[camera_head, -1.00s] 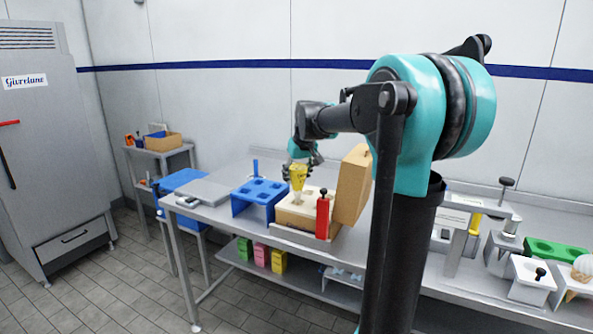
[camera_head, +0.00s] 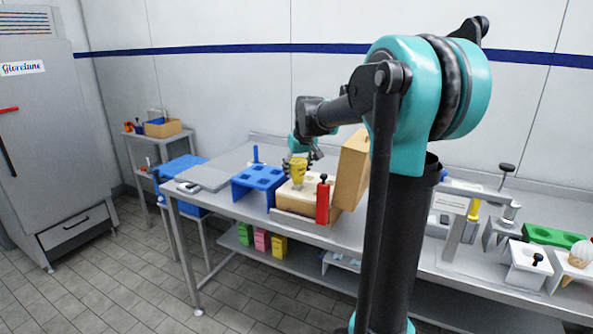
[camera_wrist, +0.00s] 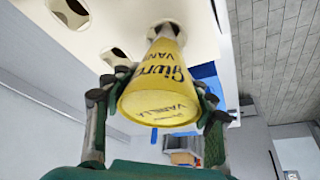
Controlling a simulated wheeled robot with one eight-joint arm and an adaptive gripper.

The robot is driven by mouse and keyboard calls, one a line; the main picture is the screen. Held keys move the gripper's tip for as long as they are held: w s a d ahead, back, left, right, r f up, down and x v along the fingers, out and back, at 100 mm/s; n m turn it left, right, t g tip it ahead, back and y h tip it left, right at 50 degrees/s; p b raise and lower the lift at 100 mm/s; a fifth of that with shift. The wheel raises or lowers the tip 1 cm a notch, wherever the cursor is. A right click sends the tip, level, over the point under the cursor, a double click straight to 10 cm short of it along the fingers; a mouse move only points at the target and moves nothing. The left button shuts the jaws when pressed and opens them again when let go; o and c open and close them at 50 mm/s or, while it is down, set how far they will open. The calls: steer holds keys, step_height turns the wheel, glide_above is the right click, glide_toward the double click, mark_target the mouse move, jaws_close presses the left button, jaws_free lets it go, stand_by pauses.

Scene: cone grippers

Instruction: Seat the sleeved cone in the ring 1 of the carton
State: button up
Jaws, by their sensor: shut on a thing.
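The sleeved cone (camera_head: 299,172) is yellow with dark lettering that includes "VANILLA" in the wrist view (camera_wrist: 160,98). My gripper (camera_head: 301,165) is shut on it, with one finger on each side of its wide end in the wrist view (camera_wrist: 157,103). The cone stands about upright over the carton (camera_head: 296,207), its narrow end at a ring of the pale insert (camera_wrist: 120,22). The tip is out of sight, apparently inside the ring; how deep it sits I cannot tell. Other rings in the insert look empty. I cannot read the ring numbers.
The carton's brown lid (camera_head: 352,172) stands up on its right. A red upright post with a black knob (camera_head: 322,202) stands at its front. A blue holed rack (camera_head: 259,181) stands left of it. A grey flat plate (camera_head: 208,177) lies further left.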

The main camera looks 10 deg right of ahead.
mark_target(301, 162)
steer(key=shift+f, duration=1.9)
steer(key=o, duration=1.3)
steer(key=v, duration=1.2)
